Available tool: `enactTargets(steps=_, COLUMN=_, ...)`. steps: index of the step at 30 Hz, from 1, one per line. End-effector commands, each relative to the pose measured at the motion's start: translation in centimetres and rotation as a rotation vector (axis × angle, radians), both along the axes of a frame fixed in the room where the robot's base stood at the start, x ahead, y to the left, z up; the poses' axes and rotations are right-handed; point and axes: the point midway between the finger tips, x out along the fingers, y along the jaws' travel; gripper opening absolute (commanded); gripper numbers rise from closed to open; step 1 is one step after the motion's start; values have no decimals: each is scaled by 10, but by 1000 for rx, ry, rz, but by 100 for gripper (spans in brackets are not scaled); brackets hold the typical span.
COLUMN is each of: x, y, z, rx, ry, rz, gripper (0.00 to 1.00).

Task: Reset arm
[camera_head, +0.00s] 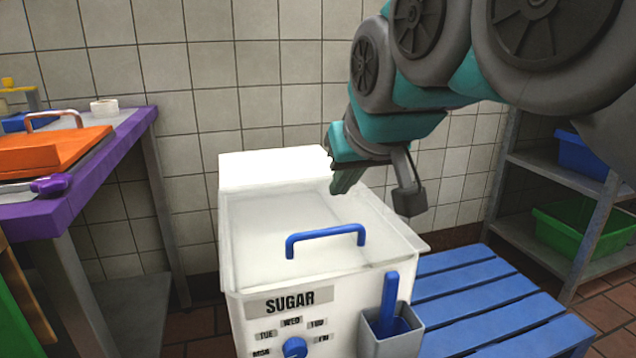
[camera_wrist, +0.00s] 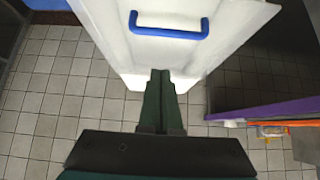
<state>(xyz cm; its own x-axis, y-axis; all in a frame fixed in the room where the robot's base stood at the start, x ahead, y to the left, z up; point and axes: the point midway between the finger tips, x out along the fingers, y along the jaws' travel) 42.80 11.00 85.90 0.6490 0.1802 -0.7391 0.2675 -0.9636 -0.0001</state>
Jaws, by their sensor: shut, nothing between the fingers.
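My gripper (camera_head: 345,180) hangs above the back right part of a white sugar bin in the head view. Its fingers are closed together and empty. In the wrist view my gripper (camera_wrist: 160,78) shows as two dark green fingers side by side, pointing at the bin. The white sugar bin (camera_head: 262,330) has a clear lid with a blue handle (camera_head: 326,238), and the lid looks closed. The blue handle also shows in the wrist view (camera_wrist: 168,32), beyond the fingertips and apart from them.
A grey holder (camera_head: 392,340) with a blue scoop (camera_head: 389,300) is on the bin's front. A blue slatted platform (camera_head: 480,300) lies to the right, before a grey shelf with a green crate (camera_head: 585,235).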

Motion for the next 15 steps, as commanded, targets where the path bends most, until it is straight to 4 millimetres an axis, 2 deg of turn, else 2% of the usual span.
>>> enactTargets(steps=2, x=-6, y=-9, z=-18, rx=-14, ry=53, rz=-17, gripper=0)
enactTargets(steps=4, x=-15, y=-21, z=-45, rx=-31, ry=124, rz=-41, gripper=0)
enactTargets(steps=7, x=-39, y=-43, z=-96, rx=-60, ry=263, rz=-85, gripper=0)
enactTargets(steps=12, x=-103, y=-79, z=-178, rx=-98, ry=512, rz=-160, gripper=0)
enactTargets(steps=15, x=-146, y=-94, z=-216, rx=-112, ry=651, rz=-196, gripper=0)
